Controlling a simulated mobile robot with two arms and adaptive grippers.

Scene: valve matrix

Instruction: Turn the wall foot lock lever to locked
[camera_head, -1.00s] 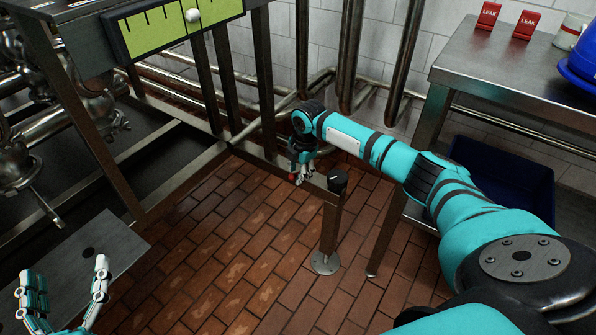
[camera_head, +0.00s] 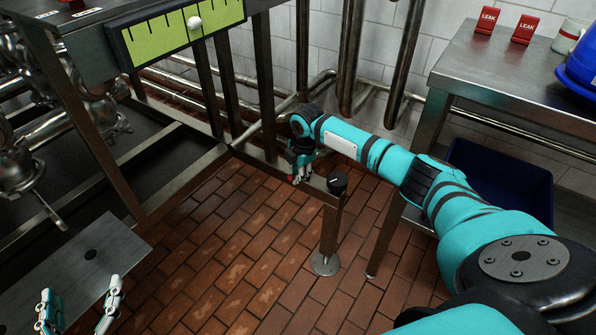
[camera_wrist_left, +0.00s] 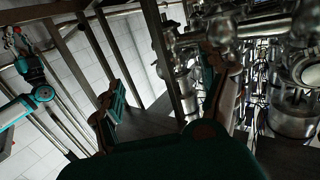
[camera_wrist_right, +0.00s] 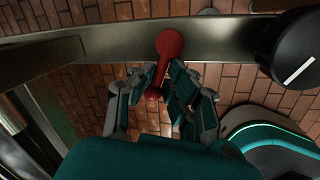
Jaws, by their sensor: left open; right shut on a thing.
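A red lever (camera_wrist_right: 169,43) with a round head sits on a grey metal beam in the right wrist view. Its arm reaches down from the head towards my palm. My right gripper (camera_wrist_right: 163,85) is shut on this lever, with its fingers at both sides of the arm; they partly hide its lower end. In the head view my right gripper (camera_head: 297,176) is low by the beam, and only a little red shows there. My left gripper (camera_head: 80,300) is open and empty at the lower left; its spread fingers also show in the left wrist view (camera_wrist_left: 165,95).
A steel table (camera_head: 500,75) with red LEAK signs (camera_head: 524,28) stands at right, a blue bin (camera_head: 500,185) below. Pipes and valves fill the left. The brick floor (camera_head: 215,245) is clear.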

